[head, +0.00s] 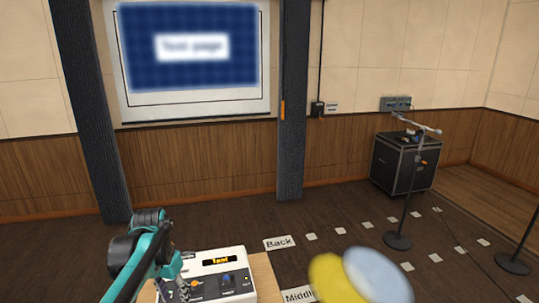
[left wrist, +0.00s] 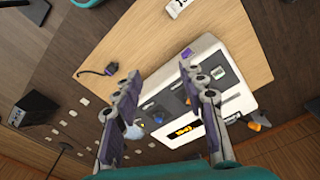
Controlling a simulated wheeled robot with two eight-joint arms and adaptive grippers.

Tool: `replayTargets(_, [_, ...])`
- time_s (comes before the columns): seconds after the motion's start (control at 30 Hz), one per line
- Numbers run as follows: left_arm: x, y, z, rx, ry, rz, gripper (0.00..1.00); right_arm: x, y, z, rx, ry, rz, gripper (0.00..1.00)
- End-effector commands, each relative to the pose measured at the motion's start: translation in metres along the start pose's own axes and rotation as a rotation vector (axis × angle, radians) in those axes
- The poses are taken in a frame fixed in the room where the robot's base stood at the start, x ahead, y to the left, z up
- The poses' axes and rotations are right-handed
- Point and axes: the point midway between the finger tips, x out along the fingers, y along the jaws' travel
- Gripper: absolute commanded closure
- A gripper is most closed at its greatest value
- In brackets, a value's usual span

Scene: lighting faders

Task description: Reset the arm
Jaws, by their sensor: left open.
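A white console (head: 236,258) with a lit "Test" display, an orange control (head: 197,284) and a blue control (head: 227,280) sits on a wooden table at the lower middle of the head view. It also shows in the left wrist view (left wrist: 237,97), partly hidden by my right-hand finger there. My left gripper (head: 183,288) is beside the console's left end in the head view, partly cut off by the bottom edge. In the left wrist view, my left gripper (left wrist: 160,66) has its fingers spread, with nothing between the tips. My right gripper is not in view.
The wooden tabletop (left wrist: 150,45) has a dark plug-like item (left wrist: 106,70) with a cable on it. Blurred yellow (head: 335,280) and pale blue (head: 378,275) round shapes show at the bottom. A microphone stand (head: 398,240) and black case (head: 388,165) stand right.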

Motion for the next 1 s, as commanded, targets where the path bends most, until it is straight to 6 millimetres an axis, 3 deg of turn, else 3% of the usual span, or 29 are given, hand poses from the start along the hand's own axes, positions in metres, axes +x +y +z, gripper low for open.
replayTargets(0.27, [-0.008,0.026,0.026,-0.040,0.088,-0.042,0.58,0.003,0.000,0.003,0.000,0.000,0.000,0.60])
replayTargets(0.47, [-0.007,0.055,0.060,-0.091,0.204,-0.080,0.58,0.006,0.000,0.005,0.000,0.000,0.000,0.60])
replayTargets(0.7, [0.015,0.094,0.116,-0.176,0.412,-0.112,0.58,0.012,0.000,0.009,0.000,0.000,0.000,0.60])
replayTargets(1.0, [0.042,0.114,0.147,-0.232,0.558,-0.109,0.58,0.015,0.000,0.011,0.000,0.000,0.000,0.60])
